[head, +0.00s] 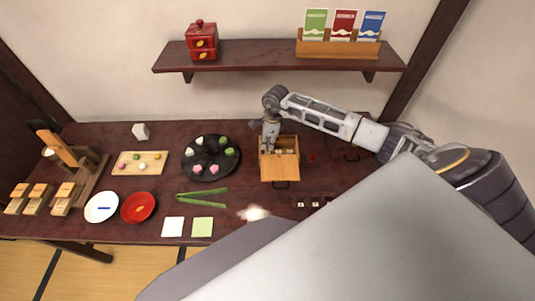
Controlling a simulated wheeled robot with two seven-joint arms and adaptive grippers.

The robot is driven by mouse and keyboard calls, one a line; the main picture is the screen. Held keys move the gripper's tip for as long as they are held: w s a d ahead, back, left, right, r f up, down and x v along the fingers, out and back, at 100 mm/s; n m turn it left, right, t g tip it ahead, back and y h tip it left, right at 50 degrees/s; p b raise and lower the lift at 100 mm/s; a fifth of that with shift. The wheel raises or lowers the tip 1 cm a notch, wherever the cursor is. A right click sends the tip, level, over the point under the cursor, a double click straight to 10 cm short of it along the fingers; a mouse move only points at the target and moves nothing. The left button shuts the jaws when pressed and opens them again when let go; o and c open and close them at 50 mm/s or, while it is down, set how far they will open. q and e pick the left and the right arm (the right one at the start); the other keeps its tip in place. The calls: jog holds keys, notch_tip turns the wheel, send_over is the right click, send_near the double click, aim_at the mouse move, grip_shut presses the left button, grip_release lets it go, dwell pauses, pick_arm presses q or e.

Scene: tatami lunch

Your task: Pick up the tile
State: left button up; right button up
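My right gripper (269,146) points down at the left part of a small open wooden box (281,170) on the dark table. Its fingertips are small and partly hidden at the box, so I cannot tell if they are open or hold anything. Small pale pieces, possibly tiles, lie in the back of the box by the gripper. Two small white tile-like pieces (308,204) sit on a dark strip nearer me. A flat white square (173,227) and a flat green square (202,227) lie at the front edge. My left gripper is not in view.
Left of the box are a round black tray (187,168) with colored sweets, green tongs (203,197), a red plate (138,207), a white plate (101,207) and a wooden board (121,156). A wall shelf (250,57) hangs above. My own grey body hides the front right.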

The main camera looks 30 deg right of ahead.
aim_at(268, 151)
jog(key=shift+f, duration=0.2)
notch_tip(268, 151, down, 3)
jog(key=shift+d+f+p, duration=0.1)
jog(key=shift+p, duration=0.4)
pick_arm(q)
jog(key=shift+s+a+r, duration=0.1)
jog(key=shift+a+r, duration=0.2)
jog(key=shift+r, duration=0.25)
pick_arm(e)
jog(key=shift+f, duration=0.85)
jog(key=shift+c, duration=0.4)
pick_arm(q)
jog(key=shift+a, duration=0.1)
pick_arm(e)
jog(key=shift+c, duration=1.2)
jog(key=shift+r, duration=0.1)
